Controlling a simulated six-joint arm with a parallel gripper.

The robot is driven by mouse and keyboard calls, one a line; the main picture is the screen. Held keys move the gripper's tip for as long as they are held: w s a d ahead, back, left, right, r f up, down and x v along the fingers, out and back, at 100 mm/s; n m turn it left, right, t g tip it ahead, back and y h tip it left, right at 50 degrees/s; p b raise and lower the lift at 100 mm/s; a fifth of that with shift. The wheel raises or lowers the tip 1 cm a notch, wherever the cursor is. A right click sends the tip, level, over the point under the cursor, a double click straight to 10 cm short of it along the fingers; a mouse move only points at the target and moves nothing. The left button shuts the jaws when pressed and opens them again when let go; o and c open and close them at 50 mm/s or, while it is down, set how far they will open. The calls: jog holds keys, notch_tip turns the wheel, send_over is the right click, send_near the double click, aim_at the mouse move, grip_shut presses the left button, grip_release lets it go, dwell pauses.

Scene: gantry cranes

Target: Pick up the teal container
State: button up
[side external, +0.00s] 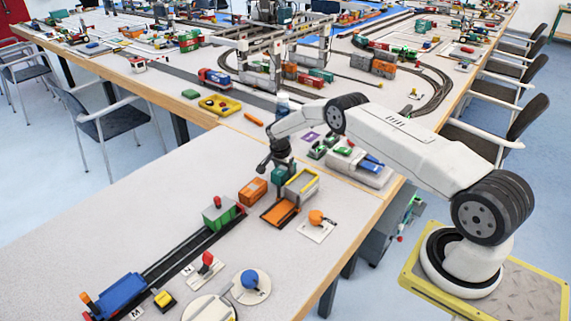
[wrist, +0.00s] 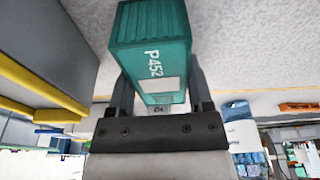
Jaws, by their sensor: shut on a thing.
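The teal container (side external: 279,175) is below my gripper (side external: 277,160) in the side external view, between an orange container and a grey, yellow-rimmed bin. In the wrist view the teal container (wrist: 150,38) has ribbed sides and white "P452" lettering. My gripper (wrist: 157,85) has one dark finger on each side of it and is shut on it. Its underside is hidden, so I cannot tell whether it touches the table.
The orange container (side external: 253,191) stands close left of the teal one. The yellow-rimmed bin (side external: 301,184) stands close right, with an orange tray (side external: 279,213) in front. An orange knob (side external: 316,217) is further right.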

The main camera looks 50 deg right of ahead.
jog(key=shift+r, duration=3.7)
